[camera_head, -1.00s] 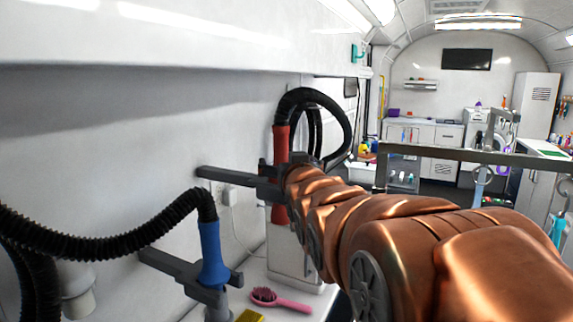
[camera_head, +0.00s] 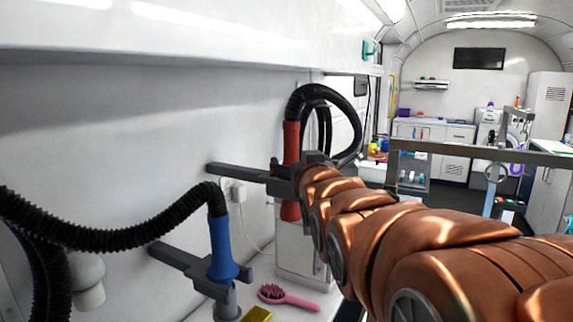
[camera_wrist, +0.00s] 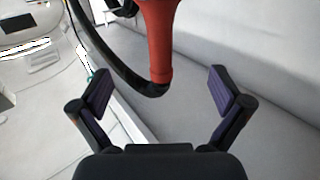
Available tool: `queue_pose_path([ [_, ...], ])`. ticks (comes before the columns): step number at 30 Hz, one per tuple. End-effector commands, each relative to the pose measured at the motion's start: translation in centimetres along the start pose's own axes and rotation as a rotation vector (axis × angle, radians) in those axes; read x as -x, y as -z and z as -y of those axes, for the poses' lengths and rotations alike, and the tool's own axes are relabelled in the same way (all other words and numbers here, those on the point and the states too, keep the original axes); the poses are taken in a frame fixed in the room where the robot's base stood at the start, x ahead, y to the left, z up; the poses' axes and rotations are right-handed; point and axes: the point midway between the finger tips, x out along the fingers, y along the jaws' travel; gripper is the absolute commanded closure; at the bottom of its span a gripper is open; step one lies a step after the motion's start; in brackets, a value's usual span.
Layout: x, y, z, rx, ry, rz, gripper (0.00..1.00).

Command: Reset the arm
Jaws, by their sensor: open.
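My copper-coloured arm reaches forward from the lower right in the head view, toward the red dryer nozzle (camera_head: 291,150) on the wall. The gripper itself is mostly hidden behind my arm there. In the wrist view my gripper (camera_wrist: 158,92) is open, with its two dark finger pads spread wide apart. The red nozzle (camera_wrist: 159,40) shows between and beyond the fingers, with its black hose curving beside it. The fingers do not close on it. In the head view the nozzle sits at a grey wall bracket (camera_head: 237,172).
A blue nozzle (camera_head: 221,248) with a black hose sits in a second bracket at lower left. A pink brush (camera_head: 287,297) and a yellow item (camera_head: 257,314) lie on the white counter below. A grey metal bar (camera_head: 480,153) crosses at right.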

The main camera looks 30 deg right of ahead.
Motion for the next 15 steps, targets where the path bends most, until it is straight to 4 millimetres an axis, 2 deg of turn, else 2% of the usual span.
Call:
queue_pose_path([
  [9,0.1,-0.6,0.2,0.000,0.004,0.026,0.00],
  [11,0.2,-1.6,0.6,0.000,0.009,0.064,0.00],
  [15,1.1,-5.4,1.9,0.004,0.031,0.217,0.00],
])
